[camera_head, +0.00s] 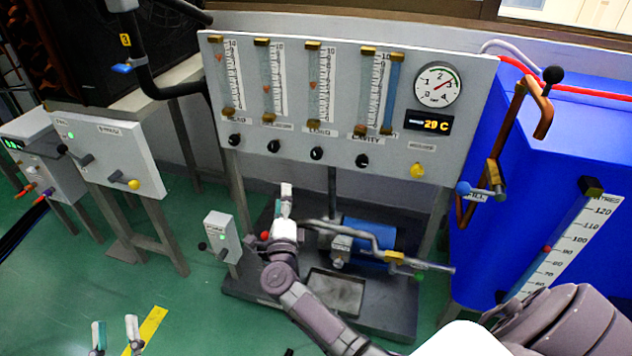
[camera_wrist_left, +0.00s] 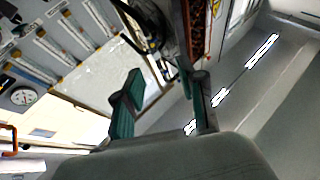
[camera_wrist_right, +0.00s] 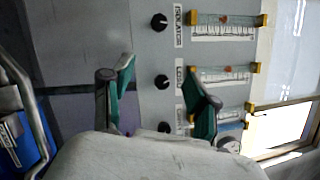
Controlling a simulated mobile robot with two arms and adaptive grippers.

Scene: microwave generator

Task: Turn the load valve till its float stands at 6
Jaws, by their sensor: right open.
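The load valve is the black knob (camera_head: 316,153) third from the left on the grey panel; it also shows in the right wrist view (camera_wrist_right: 162,82), beside its label. Above it stands the load flow tube (camera_head: 318,85) with a small red float (camera_head: 313,87) near mid-scale; the exact reading is too small to tell. My right gripper (camera_head: 285,195) is below the panel, apart from the knobs. In the right wrist view its fingers (camera_wrist_right: 160,95) are spread and empty, with the load knob ahead between them. My left gripper (camera_head: 115,335) is open and empty, low at the left.
The isolator knob (camera_head: 273,146) and cavity knob (camera_head: 362,160) flank the load knob. A blue pump (camera_head: 369,235) with pipes sits below the panel. A small grey switch box (camera_head: 222,237) stands left of my right gripper. A blue tank (camera_head: 580,140) fills the right.

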